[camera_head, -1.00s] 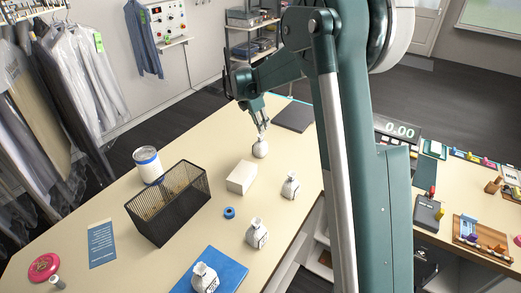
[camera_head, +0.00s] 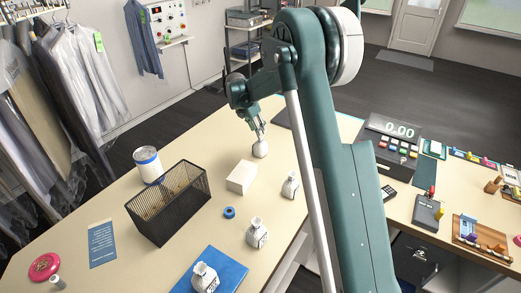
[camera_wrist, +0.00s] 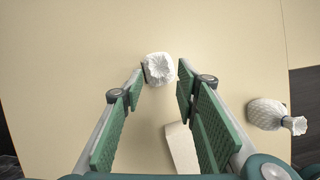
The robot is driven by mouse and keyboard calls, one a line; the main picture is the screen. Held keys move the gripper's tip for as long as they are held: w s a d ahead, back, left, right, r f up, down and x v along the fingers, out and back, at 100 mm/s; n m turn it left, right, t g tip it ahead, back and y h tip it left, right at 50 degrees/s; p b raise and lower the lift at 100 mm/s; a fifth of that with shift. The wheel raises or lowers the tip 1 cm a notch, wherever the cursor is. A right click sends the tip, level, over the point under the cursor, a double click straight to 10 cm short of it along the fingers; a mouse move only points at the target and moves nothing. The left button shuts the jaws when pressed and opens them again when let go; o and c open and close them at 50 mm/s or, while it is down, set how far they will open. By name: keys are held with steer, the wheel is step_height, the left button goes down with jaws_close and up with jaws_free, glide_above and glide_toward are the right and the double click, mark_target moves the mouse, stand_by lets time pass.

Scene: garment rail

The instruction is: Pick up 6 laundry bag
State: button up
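Several small white laundry bags with tied necks stand on the cream counter. One bag (camera_head: 260,149) is at the back, below my gripper (camera_head: 258,131). Others are a bag at the right edge (camera_head: 290,186), a bag nearer the front (camera_head: 257,235) and a bag (camera_head: 204,279) on a blue mat. Dark marks show on some, too small to read. In the wrist view, my gripper (camera_wrist: 160,74) is open, its green-padded fingers either side of the back bag (camera_wrist: 159,67). I cannot tell whether they touch it. Another bag (camera_wrist: 266,114) is at right.
A white box (camera_head: 241,177) stands just in front of the back bag. A black mesh basket (camera_head: 168,206), a white tub with a blue band (camera_head: 148,166) and a blue ring (camera_head: 229,212) are nearby.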

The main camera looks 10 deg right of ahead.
mark_target(260, 145)
steer(key=shift+x, duration=1.15)
steer(key=shift+f, duration=0.15)
steer(key=shift+p+x, duration=0.55)
steer(key=shift+x, duration=1.9)
steer(key=shift+w, duration=0.1)
jaws_close()
